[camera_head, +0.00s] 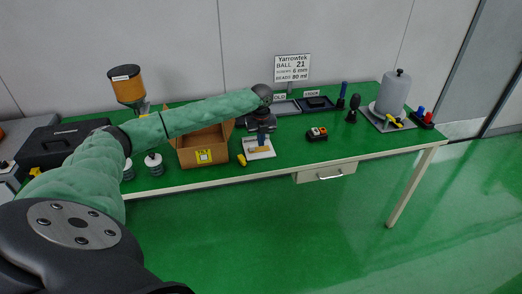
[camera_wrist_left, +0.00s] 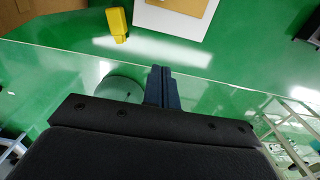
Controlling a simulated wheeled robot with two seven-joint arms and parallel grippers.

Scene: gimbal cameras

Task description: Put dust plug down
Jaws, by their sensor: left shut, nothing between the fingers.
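A small yellow piece (camera_head: 241,159), which may be the dust plug, lies on the green table top (camera_head: 350,140) near its front edge, left of a white plate. It also shows in the left wrist view (camera_wrist_left: 117,22), apart from my fingers. My left gripper (camera_head: 262,141) reaches over the table above the white plate (camera_head: 262,155). In the left wrist view its two dark blue fingers (camera_wrist_left: 162,78) are together with nothing between them. My right gripper is in neither view.
Trays (camera_head: 318,103) and a sign (camera_head: 292,68) are behind. A black and orange device (camera_head: 317,134) sits right; a grey vessel (camera_head: 394,93) stands farther right.

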